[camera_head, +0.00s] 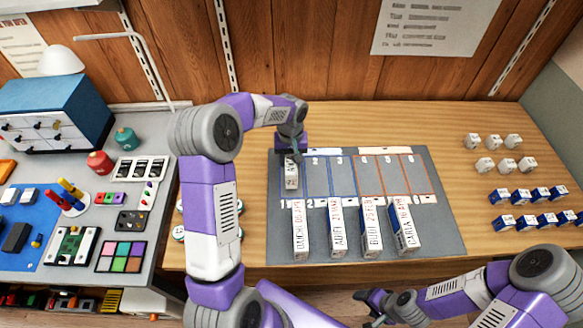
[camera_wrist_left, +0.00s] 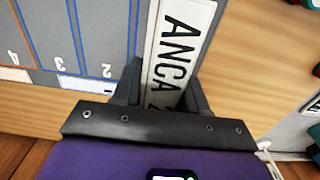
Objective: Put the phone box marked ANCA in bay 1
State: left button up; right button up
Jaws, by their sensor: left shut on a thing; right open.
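The white phone box marked ANCA (camera_wrist_left: 176,48) is between the fingers of my left gripper (camera_wrist_left: 163,88) in the left wrist view, its lettering facing the camera. In the head view the left gripper (camera_head: 291,156) is shut on the box (camera_head: 292,179) at bay 1, the leftmost bay of the grey mat (camera_head: 437,220). The box lies lengthwise along the bay; whether it touches the mat is unclear. The gripper hides its far end and most of the bay's top label. My right gripper (camera_head: 368,306) is open and empty near the table's front edge.
Several other marked boxes stand in a row along the mat's front, including the leftmost one (camera_head: 300,232) and CARLA (camera_head: 404,228). Bays 2 to 6 (camera_head: 365,176) are empty. Small white and blue boxes (camera_head: 522,196) sit at right. A cluttered grey bench (camera_head: 120,190) is at left.

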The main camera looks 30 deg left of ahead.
pick_arm(q)
notch_tip(320, 180, down, 4)
jog(key=shift+w+f+b, duration=0.1)
jog(key=shift+f+b, duration=0.05)
jog(key=shift+b, duration=0.3)
jog(key=shift+f, duration=0.2)
jog(key=o, duration=1.3)
jog(key=shift+c, duration=0.2)
notch_tip(320, 180, up, 12)
jog(key=shift+f+p, duration=0.1)
jog(key=shift+p, duration=1.15)
jog(key=shift+r, duration=0.35)
